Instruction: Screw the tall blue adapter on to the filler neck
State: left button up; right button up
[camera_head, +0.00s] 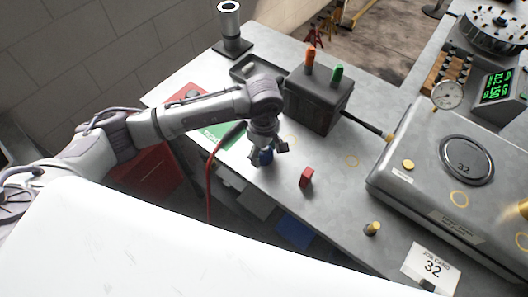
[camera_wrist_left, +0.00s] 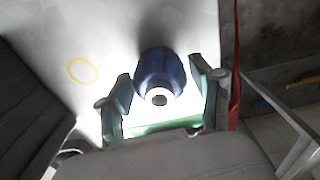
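The blue adapter (camera_head: 266,158) stands on the grey bench under my left gripper (camera_head: 268,151), mostly hidden by it in the head view. In the left wrist view the adapter (camera_wrist_left: 160,72) shows as a round blue body with a pale ring and dark hole on top. It sits between the two green-padded fingers of my left gripper (camera_wrist_left: 162,88), which are apart, with a narrow gap on each side. The gripper is open. I cannot tell for sure which fixture is the filler neck. My right gripper is not in view.
A black box (camera_head: 316,107) with orange and green knobs stands behind the gripper. A small red block (camera_head: 306,177) and a brass-topped piece (camera_head: 373,228) lie to the right. A large grey metal unit (camera_head: 440,180) fills the right. A grey cylinder on a base (camera_head: 230,22) stands far back.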

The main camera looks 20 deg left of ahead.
pick_arm(q)
jog(key=c, duration=0.8)
jog(key=shift+r+p, duration=1.25)
jog(key=shift+r, duration=1.75)
jog(key=shift+r, duration=0.1)
